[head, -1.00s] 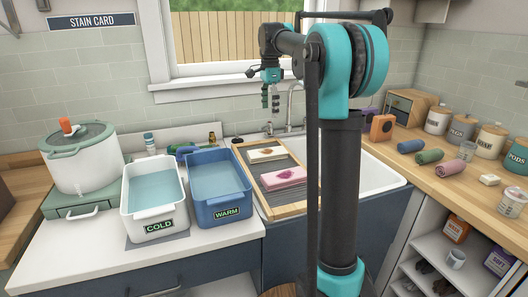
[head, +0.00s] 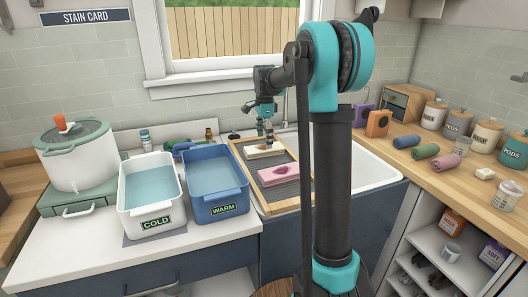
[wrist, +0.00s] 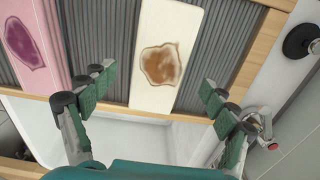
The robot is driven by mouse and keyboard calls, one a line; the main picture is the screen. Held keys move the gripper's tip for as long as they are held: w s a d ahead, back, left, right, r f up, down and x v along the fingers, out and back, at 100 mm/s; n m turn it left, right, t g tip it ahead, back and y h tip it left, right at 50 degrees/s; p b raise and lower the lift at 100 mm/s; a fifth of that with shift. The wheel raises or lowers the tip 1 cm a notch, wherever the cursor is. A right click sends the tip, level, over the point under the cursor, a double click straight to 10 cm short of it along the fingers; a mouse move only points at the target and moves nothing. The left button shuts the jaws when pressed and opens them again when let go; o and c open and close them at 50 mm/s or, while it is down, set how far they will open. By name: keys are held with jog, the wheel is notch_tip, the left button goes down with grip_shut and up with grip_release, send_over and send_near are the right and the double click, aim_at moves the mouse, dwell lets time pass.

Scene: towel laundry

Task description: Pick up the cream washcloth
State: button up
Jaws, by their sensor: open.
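The cream washcloth (head: 263,149) lies flat and folded on the ribbed, wood-framed board (head: 287,190) over the sink. In the wrist view the cream washcloth (wrist: 168,50) bears a brown stain. My gripper (head: 265,130) is above it, near its far end. In the wrist view my gripper's two fingers (wrist: 155,88) stand apart, open and empty, one on each side of the cloth's width. A pink washcloth (head: 279,173) with a dark stain lies on the same board, nearer the camera; it also shows in the wrist view (wrist: 30,40).
A white COLD tub (head: 152,222) and a blue WARM tub (head: 222,207) of water stand left of the board. The sink basin (head: 365,172) is on the right. The faucet (head: 286,110) and window wall are behind my gripper.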

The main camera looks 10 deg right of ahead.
aim_at(264, 150)
jog(key=shift+a+f, duration=0.1)
jog(key=shift+f, duration=1.35)
jog(key=shift+c, duration=0.3)
jog(key=c, duration=1.2)
